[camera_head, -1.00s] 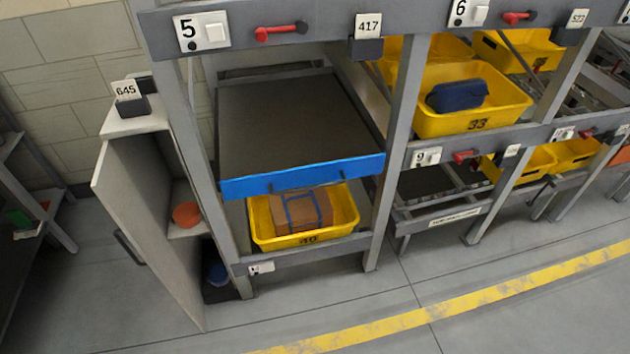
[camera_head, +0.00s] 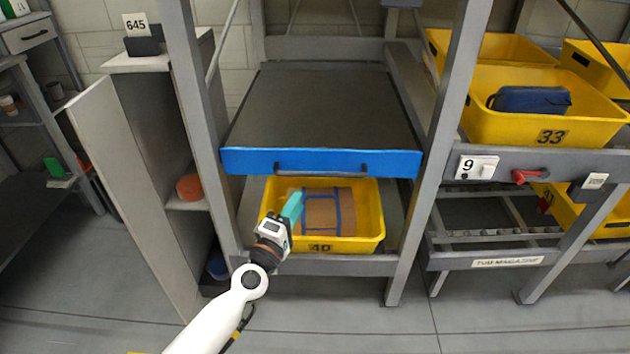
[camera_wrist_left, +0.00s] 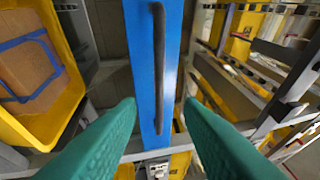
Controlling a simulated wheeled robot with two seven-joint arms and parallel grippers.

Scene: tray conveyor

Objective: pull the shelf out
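The shelf (camera_head: 320,105) is a dark flat panel with a blue front edge (camera_head: 245,161) in the left bay of the rack. A dark bar handle (camera_head: 320,169) runs along the blue front; it also shows in the left wrist view (camera_wrist_left: 158,60). My left gripper (camera_head: 294,205) is in front of and below the blue front, left of the handle's middle. In the left wrist view its two teal fingers (camera_wrist_left: 160,112) are spread apart, with the blue front and handle seen between them. Nothing is held. My right gripper is out of view.
A yellow bin (camera_head: 372,215) with a box (camera_head: 330,212) sits below the shelf. Grey rack posts (camera_head: 450,120) stand on both sides. An open cabinet door (camera_head: 130,190) is at left. Another yellow bin (camera_head: 480,125) is at right. The floor in front is clear.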

